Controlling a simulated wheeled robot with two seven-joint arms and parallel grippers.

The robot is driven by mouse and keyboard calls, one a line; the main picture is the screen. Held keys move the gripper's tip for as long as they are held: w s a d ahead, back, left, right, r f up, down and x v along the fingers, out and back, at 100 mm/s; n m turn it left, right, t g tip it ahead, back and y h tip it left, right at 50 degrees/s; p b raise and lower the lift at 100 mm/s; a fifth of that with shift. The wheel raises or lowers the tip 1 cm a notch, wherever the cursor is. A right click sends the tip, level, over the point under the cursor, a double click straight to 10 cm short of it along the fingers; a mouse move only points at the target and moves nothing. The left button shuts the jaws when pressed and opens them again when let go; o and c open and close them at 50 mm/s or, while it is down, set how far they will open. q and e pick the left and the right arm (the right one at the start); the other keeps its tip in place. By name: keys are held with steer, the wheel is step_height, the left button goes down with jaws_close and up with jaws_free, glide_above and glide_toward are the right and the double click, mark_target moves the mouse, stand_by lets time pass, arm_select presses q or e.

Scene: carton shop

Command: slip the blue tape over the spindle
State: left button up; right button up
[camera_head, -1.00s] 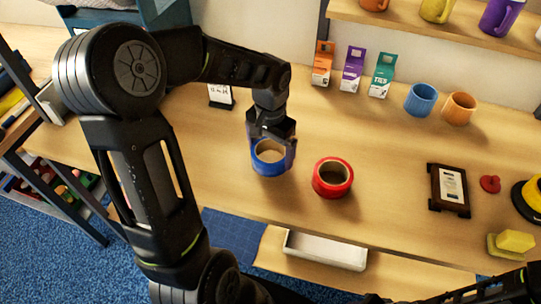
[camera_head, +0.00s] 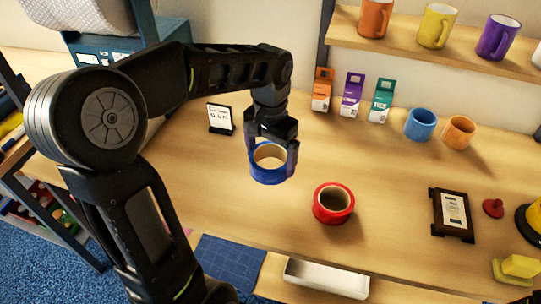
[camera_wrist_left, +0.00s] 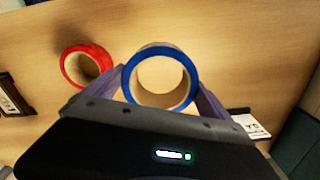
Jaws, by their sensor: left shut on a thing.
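The blue tape (camera_head: 268,176) is a roll with a pale cardboard core. My left gripper (camera_head: 271,150) is shut on it, one finger on each side, and holds it above the wooden table with its hole facing up. In the left wrist view the blue tape (camera_wrist_left: 162,49) sits between the two fingers and the tabletop shows through its hole. A red tape roll (camera_head: 333,207) lies flat on the table to the right; it also shows in the left wrist view (camera_wrist_left: 73,74). I cannot make out a spindle. My right gripper is not in view.
Behind stand several small cartons (camera_head: 351,96), a blue mug (camera_head: 420,124), an orange mug (camera_head: 459,132) and a small sign (camera_head: 220,119). A framed plaque (camera_head: 452,213) lies at the right. A white tray (camera_head: 326,279) sits below the front edge.

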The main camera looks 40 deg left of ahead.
arm_select(q)
steer(key=w+d+f, duration=0.1)
steer(key=w+d, duration=1.1)
steer(key=w, duration=0.2)
steer(key=shift+w+d, duration=0.15)
steer(key=shift+w, duration=0.1)
